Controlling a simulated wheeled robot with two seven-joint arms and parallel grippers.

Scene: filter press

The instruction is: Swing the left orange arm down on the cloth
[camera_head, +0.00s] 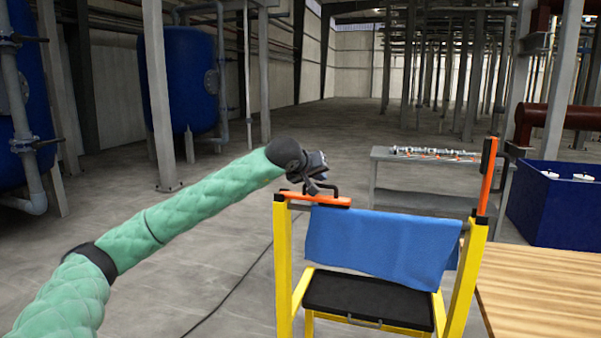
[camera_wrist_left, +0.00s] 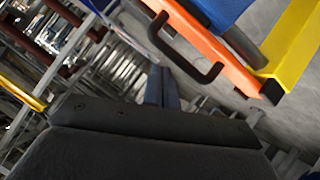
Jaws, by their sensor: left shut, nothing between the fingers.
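The left orange arm (camera_head: 300,197) lies about level across the top of the left yellow post, over the left end of the blue cloth (camera_head: 385,243). Its black handle (camera_head: 336,190) stands up from it. In the left wrist view the orange arm (camera_wrist_left: 215,48) and its black handle (camera_wrist_left: 163,42) show close by. My left gripper (camera_head: 316,187) is shut and empty, just above the orange arm beside the handle; I cannot tell whether they touch. The gripper's fingers also show in the left wrist view (camera_wrist_left: 160,88). The right orange arm (camera_head: 487,175) stands upright. My right gripper is not in view.
A yellow frame (camera_head: 283,262) carries the cloth, with a black tray (camera_head: 368,300) below it. A grey bench (camera_head: 420,200) stands behind. A wooden tabletop (camera_head: 540,290) and a blue tank (camera_head: 555,205) are at right. Open floor lies to the left.

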